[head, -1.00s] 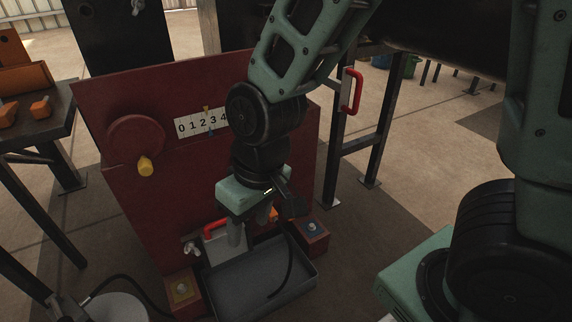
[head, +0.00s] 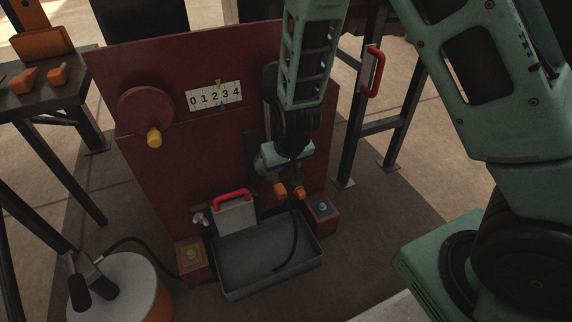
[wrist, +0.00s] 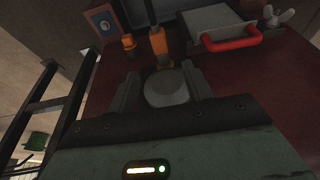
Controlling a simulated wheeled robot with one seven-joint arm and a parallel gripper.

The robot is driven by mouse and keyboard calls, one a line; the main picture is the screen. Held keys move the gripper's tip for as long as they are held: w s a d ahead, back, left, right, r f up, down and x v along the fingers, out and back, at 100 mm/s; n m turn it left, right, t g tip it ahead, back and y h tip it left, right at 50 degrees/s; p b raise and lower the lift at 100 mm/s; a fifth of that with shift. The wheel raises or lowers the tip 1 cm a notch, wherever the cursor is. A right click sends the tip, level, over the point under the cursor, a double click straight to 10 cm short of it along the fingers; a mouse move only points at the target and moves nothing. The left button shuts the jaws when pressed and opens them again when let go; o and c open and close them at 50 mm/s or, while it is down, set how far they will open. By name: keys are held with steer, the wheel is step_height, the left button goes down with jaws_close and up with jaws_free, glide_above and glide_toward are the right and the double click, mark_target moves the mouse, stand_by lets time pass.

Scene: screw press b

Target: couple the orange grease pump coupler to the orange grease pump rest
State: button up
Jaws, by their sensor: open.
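Two orange fittings stand side by side at the lower right of the red press panel (head: 205,130). The left one (head: 280,190) shows in the wrist view as the larger orange piece (wrist: 158,41) with a brass-coloured end towards me. The right one (head: 299,193) is the smaller piece (wrist: 128,42) in the wrist view. A black hose runs up towards them. I cannot surely tell which is the coupler and which the rest. My gripper (head: 280,172) is just above them, open. In the wrist view, a grey round part (wrist: 166,86) shows between its fingers (wrist: 162,78).
A grey tray (head: 235,286) lies below the fittings. A grey box with a red handle (head: 232,196) stands left of them, and a small blue-topped red box (head: 322,208) right. A crank wheel (head: 145,108) and number scale (head: 214,96) are on the panel.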

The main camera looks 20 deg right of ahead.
mark_target(279, 186)
steer(key=b+x, duration=0.4)
steer(key=x, duration=0.5)
steer(key=shift+w+f, duration=0.1)
steer(key=shift+f, duration=0.2)
jaws_close()
